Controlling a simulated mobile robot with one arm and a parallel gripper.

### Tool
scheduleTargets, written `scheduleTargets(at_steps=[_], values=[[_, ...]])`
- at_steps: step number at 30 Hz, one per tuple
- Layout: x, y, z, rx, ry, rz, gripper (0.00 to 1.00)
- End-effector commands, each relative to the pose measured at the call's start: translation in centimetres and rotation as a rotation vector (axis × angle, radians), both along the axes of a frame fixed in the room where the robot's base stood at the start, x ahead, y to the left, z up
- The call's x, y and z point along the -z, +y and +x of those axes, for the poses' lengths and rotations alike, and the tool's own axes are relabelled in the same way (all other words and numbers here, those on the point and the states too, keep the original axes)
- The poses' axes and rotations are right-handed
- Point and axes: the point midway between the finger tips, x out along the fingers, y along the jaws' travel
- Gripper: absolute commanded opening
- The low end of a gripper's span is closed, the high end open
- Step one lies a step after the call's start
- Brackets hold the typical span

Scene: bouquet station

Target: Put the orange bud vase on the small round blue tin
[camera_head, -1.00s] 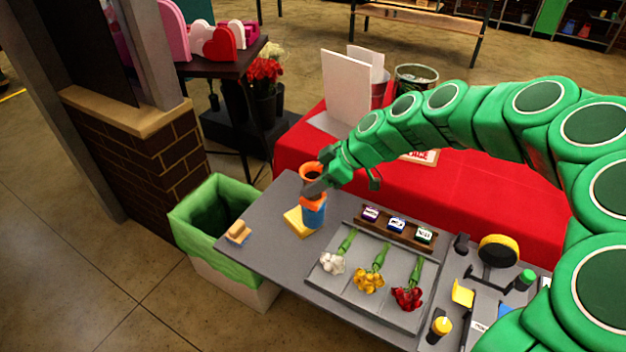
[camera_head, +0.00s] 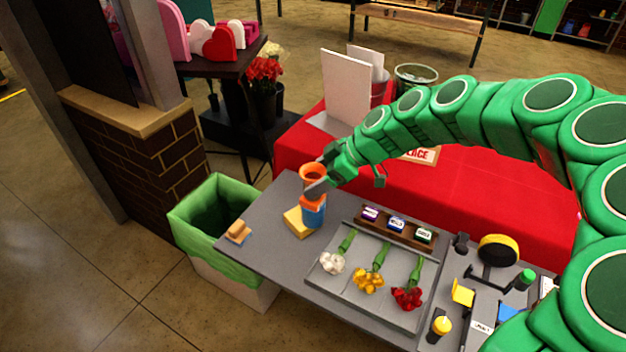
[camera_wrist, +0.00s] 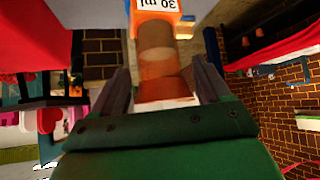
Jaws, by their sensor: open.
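The orange bud vase (camera_head: 312,171) stands upright at the back left of the grey table. It has a flared rim and a wider orange base. The blue tin (camera_head: 313,216) is directly below it, and the vase appears to rest on its top. My gripper (camera_head: 320,176) is open around the vase's neck. In the wrist view the vase (camera_wrist: 158,55) lies between the two spread fingers of my gripper (camera_wrist: 163,80), with a printed white label on its wide part. Part of the vase's neck is hidden by a finger in the head view.
A yellow block (camera_head: 297,222) lies beside the tin. A sponge-like block (camera_head: 238,231) is near the table's left edge, by a green-lined bin (camera_head: 213,210). A grey tray (camera_head: 347,283) with flowers and a rack of small labelled boxes (camera_head: 396,226) are to the right.

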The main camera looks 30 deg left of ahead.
Motion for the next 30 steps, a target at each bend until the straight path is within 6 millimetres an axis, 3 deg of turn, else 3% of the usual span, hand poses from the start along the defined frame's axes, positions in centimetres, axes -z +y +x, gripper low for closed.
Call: scheduleTargets(at_steps=[15, 30], values=[[-6.4, -5.8, 2.5, 0.004, -0.002, 0.002, 0.76], [-7.8, -7.2, 2.5, 0.006, 0.005, -0.008, 0.76]])
